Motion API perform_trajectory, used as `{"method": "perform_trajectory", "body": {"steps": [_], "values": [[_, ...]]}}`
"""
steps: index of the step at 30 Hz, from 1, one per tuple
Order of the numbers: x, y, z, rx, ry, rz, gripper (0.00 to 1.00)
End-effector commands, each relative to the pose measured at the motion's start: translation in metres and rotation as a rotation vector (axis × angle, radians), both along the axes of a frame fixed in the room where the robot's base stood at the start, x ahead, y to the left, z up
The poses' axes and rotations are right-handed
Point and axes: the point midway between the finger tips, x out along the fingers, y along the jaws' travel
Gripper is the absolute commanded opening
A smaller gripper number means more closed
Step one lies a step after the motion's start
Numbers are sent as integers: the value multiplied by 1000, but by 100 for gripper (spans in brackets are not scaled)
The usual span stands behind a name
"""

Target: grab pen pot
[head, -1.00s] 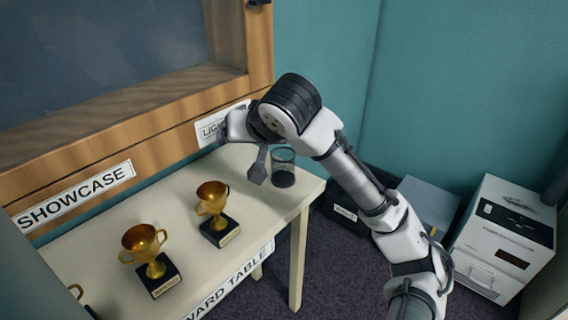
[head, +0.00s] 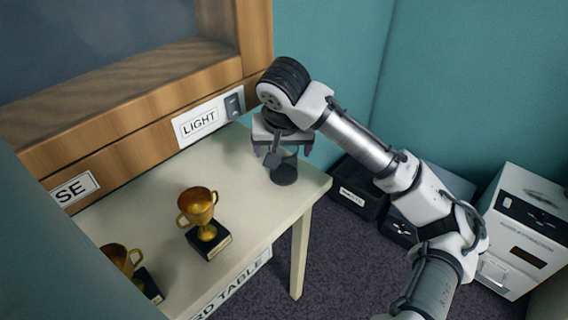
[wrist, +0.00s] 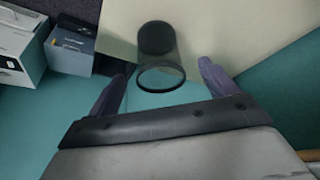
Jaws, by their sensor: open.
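The pen pot (head: 284,171) is a dark, see-through cylinder standing upright near the right end of the award table (head: 262,207). My gripper (head: 280,152) is open above it, pointing down, and partly hides its upper part in the head view. In the wrist view the pot (wrist: 158,62) lies ahead between the two spread fingers of my gripper (wrist: 162,88), with its round rim toward me and its dark base farther off. The fingers do not appear to touch it. I see no pens in it.
A gold trophy (head: 198,208) stands on the table left of the pot, with another trophy (head: 122,258) nearer the front left. A light switch (head: 233,106) is on the wooden wall behind. Boxes (head: 520,225) stand on the floor at right.

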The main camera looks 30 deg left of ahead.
Motion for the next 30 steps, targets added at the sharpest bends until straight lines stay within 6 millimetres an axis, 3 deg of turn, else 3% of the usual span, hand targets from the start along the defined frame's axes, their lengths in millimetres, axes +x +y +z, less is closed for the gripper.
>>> {"method": "perform_trajectory", "body": {"steps": [8, 16, 25, 30], "values": [[9, 5, -20, 0, 0, -1, 85], [24, 13, -55, 0, -1, 0, 85], [26, 15, -61, 2, -2, 0, 85], [26, 15, -61, 2, -2, 0, 65]]}}
